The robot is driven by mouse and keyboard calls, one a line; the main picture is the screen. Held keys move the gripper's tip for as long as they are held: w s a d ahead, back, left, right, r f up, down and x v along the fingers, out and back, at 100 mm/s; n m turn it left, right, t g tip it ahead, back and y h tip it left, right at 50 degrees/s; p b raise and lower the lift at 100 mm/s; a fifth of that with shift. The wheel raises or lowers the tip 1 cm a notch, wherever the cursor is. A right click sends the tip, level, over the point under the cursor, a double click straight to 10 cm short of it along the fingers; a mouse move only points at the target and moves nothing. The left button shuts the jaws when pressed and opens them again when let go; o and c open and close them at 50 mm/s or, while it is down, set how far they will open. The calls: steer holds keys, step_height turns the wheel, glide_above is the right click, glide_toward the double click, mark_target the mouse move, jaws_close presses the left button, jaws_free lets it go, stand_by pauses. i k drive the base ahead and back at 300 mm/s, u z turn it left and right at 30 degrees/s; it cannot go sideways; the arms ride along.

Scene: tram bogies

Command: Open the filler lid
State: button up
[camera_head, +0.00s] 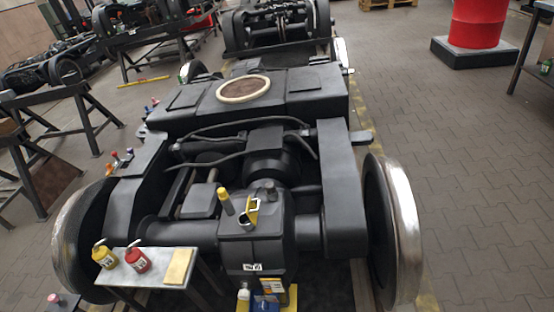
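A black gearbox housing (254,238) stands at the front middle of the bogie. On its top is a small round filler neck (245,223) with a dark top. A yellow lid-like piece (253,208) stands up at the neck's far side and looks tilted up from it; it is too small to tell how far it is open. Left of it a yellow-topped cylinder (225,202) leans up from the housing. A dark grey cap (270,189) sits behind on the right. My gripper is not in view, and nothing of it shows near the lid.
A small metal table (149,266) at the front left bears a yellow can (104,255), a red can (137,259) and a yellow cloth or pad (179,266). A large wheel (392,232) stands on the right. The paved floor (465,185) beyond it is clear.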

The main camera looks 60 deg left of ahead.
mark_target(252, 210)
steer(key=u, duration=0.3)
steer(key=i, duration=1.15)
steer(key=u, duration=1)
steer(key=i, duration=0.35)
steer(key=u, duration=0.2)
steer(key=k, duration=0.9)
steer(key=u, duration=0.15)
steer(key=i, duration=0.9)
steer(key=z, duration=0.05)
